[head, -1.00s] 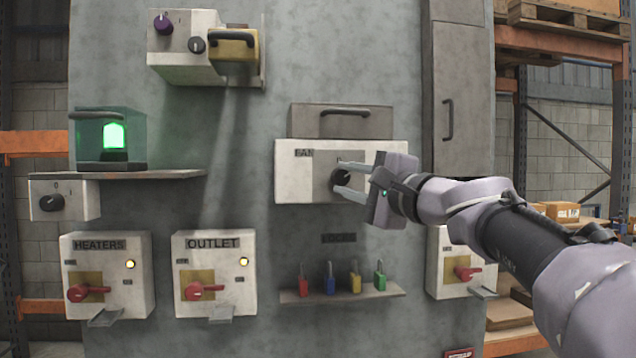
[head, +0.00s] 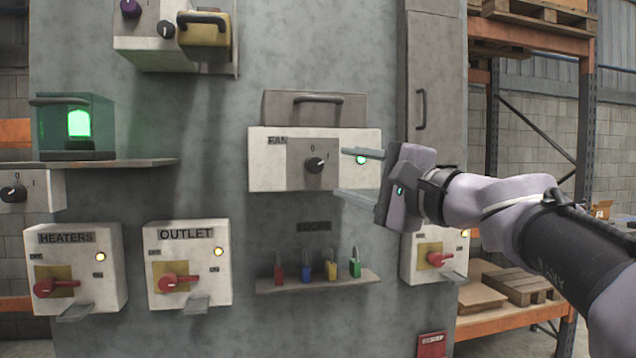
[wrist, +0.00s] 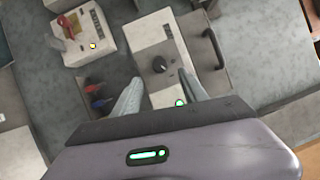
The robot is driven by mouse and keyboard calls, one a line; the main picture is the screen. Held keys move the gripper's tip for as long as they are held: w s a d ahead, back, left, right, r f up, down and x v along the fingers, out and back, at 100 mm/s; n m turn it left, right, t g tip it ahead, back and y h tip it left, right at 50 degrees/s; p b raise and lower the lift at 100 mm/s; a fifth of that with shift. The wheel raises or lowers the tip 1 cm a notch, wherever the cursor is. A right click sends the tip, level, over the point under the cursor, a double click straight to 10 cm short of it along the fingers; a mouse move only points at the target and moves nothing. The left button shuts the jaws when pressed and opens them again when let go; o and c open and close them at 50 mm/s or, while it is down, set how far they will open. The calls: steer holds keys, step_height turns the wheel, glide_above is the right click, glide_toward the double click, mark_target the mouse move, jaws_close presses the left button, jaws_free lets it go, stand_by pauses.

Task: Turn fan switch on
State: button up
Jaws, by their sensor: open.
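The white fan box (head: 268,172) is on the grey panel, with a grey plate and a black knob (head: 315,165) between the marks 0 and I. The knob's pointer is turned toward the I on the right. A green lamp (head: 361,160) is lit on the box's right side. My gripper (head: 360,174) is open and empty, to the right of the knob and apart from it. In the wrist view the knob (wrist: 159,64) shows beyond the spread fingers, and the lit green lamp (wrist: 180,103) lies between them.
A grey box with a handle (head: 314,107) sits above the fan box. Below is a shelf (head: 318,283) with several coloured padlocks. Heaters (head: 75,268) and outlet (head: 187,264) boxes with red switches are at lower left. A tall cabinet (head: 436,70) stands behind my gripper.

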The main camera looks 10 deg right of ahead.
steer(key=v, duration=0.9)
steer(key=shift+s+d, duration=0.15)
steer(key=shift+s, duration=0.15)
steer(key=s+a+f+n+g, duration=0.1)
steer(key=s+a+f+g, duration=0.15)
steer(key=a+f, duration=0.4)
steer(key=s+a+f+n+g, duration=0.15)
steer(key=a+f+g, duration=0.25)
steer(key=f, duration=0.6)
steer(key=s+f+n+g+h, duration=0.1)
steer(key=s+f+n+h, duration=0.1)
steer(key=s+f, duration=0.2)
steer(key=s+a+f+n+g+h, duration=0.1)
steer(key=s+f, duration=0.4)
steer(key=f, duration=0.6)
steer(key=s+f+n+g+h, duration=0.2)
steer(key=s+f+n+g, duration=0.1)
steer(key=f, duration=0.4)
steer(key=shift+s+a+f+n+h, duration=0.25)
steer(key=shift+s+n+h, duration=0.15)
steer(key=shift+s+n, duration=0.35)
steer(key=shift+w+g, duration=0.1)
steer(key=shift+g, duration=0.15)
